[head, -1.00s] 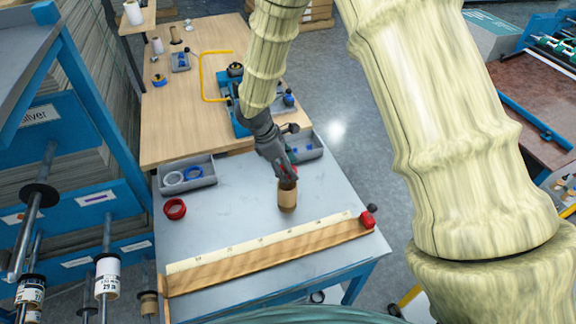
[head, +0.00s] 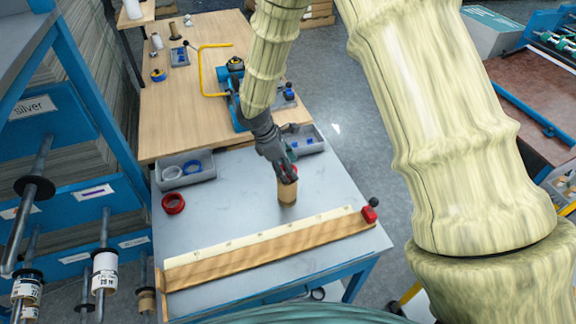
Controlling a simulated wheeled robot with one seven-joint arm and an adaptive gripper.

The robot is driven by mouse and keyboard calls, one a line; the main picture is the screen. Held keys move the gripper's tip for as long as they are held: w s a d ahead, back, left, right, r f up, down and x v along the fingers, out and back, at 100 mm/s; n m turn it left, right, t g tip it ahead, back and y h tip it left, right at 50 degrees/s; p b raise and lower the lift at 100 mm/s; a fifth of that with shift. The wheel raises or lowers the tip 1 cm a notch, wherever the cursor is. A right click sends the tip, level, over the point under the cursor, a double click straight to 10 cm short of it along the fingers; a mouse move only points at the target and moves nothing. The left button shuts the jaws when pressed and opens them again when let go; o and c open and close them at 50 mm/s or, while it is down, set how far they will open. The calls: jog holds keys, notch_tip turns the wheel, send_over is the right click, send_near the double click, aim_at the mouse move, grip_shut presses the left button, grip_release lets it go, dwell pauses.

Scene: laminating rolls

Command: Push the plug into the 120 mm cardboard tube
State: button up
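The cardboard tube (head: 287,192) stands upright on the grey table, a short brown cylinder near the table's middle. A little red, which looks like the plug (head: 294,171), shows at its top end, beside my fingers. My gripper (head: 287,176) is directly over the tube, its fingertips at the tube's top and pointing down. The fingers hide most of the tube's mouth, so how deep the plug sits is hidden. I cannot tell whether the fingers grip the plug or only touch it.
A wooden measuring strip (head: 262,250) with a red stop (head: 369,214) lies along the table's front. Red rings (head: 173,204) lie at the left. A grey bin (head: 207,173) with rings stands behind them, and another grey bin (head: 318,146) stands behind my gripper. The table right of the tube is clear.

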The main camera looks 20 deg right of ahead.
jog(key=shift+f+b, duration=0.75)
jog(key=shift+f, duration=0.45)
jog(key=shift+s+f, duration=0.1)
jog(key=shift+f, duration=0.05)
jog(key=shift+s+f, duration=0.2)
jog(key=shift+f, duration=0.1)
jog(key=shift+c, duration=0.8)
jog(key=o, duration=1.1)
jog(key=shift+a, duration=0.1)
jog(key=shift+o, duration=0.6)
jog(key=shift+w+f, duration=0.1)
jog(key=shift+w, duration=0.1)
jog(key=shift+r, duration=0.2)
